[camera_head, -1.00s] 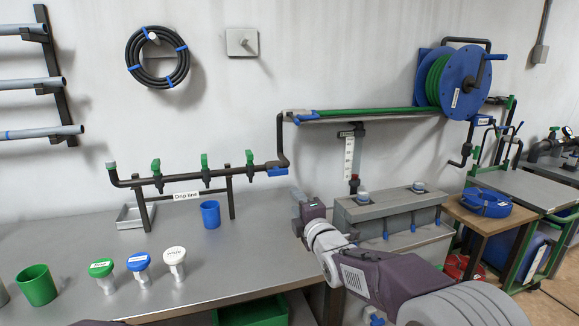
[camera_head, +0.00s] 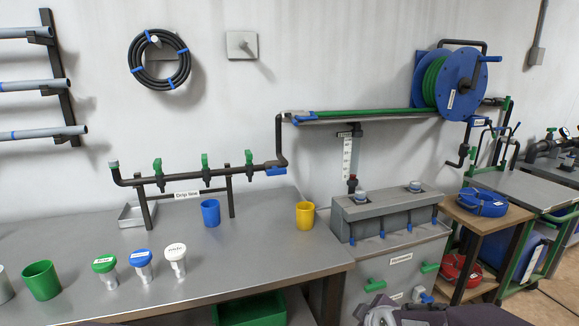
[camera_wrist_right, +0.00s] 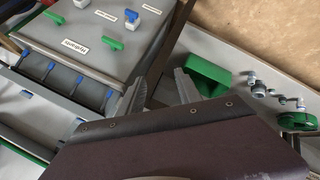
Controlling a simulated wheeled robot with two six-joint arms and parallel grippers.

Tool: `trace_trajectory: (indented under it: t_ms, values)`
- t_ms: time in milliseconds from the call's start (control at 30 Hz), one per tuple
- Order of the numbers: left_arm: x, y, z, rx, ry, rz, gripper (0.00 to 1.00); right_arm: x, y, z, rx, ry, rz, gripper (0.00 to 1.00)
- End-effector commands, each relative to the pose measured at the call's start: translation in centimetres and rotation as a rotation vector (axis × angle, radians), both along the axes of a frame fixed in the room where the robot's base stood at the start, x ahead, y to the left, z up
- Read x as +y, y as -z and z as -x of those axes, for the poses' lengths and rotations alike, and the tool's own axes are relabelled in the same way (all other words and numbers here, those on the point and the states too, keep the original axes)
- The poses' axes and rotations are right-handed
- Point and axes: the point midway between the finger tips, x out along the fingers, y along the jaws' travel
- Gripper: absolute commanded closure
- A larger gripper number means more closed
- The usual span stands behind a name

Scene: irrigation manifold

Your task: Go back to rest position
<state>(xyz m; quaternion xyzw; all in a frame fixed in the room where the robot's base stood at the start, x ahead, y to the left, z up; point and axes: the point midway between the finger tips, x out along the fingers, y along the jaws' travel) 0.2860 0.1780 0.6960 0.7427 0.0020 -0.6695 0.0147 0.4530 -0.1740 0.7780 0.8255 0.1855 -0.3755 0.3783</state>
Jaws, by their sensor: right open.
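My right arm (camera_head: 440,315) is low at the bottom right edge of the head view. My right gripper (camera_wrist_right: 158,85) shows in the right wrist view with its two fingers apart and nothing between them. A yellow cup (camera_head: 304,215) stands upright on the steel bench (camera_head: 240,268) near its right end, apart from my right arm. My left gripper is not in view.
A blue cup (camera_head: 210,213) stands by the drip line (camera_head: 200,178). A green cup (camera_head: 40,281) and capped containers (camera_head: 140,264) stand at the front left. A grey cabinet (camera_head: 395,260) is right of the bench, with a wooden stand (camera_head: 515,214) beyond.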

Motion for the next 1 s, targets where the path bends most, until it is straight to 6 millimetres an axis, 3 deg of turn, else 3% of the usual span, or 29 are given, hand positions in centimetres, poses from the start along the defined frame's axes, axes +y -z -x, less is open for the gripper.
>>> trace_trajectory:
  t_ms: [33, 100, 200, 300, 367, 433, 667, 900, 1000]
  values:
    - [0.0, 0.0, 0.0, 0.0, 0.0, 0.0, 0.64, -0.4, 2.0, 2.8, 0.101, 0.092, -0.062, 0.59]
    - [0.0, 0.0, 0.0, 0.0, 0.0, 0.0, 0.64, -0.5, 4.3, 6.6, 0.235, 0.233, -0.144, 0.59]
    - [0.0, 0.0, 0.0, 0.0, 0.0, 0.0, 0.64, -0.5, 6.8, 11.7, 0.408, 0.439, -0.231, 0.59]
    - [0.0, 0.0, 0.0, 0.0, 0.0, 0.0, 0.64, -0.5, 8.1, 15.9, 0.551, 0.675, -0.3, 0.59]
    - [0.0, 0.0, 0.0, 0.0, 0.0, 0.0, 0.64, -0.4, 8.2, 17.0, 0.591, 0.81, -0.338, 0.59]
    - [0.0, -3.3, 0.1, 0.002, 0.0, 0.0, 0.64, -0.4, 4.8, 16.9, 0.584, 0.843, -0.354, 0.59]
    - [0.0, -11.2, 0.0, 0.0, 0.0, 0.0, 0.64, -0.4, -3.0, 16.8, 0.582, 0.838, -0.354, 0.59]
    - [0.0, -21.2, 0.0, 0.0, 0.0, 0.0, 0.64, -0.4, -12.9, 16.8, 0.58, 0.838, -0.353, 0.59]
    - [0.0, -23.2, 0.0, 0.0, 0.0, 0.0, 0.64, -0.4, -15.0, 16.8, 0.58, 0.837, -0.353, 0.59]
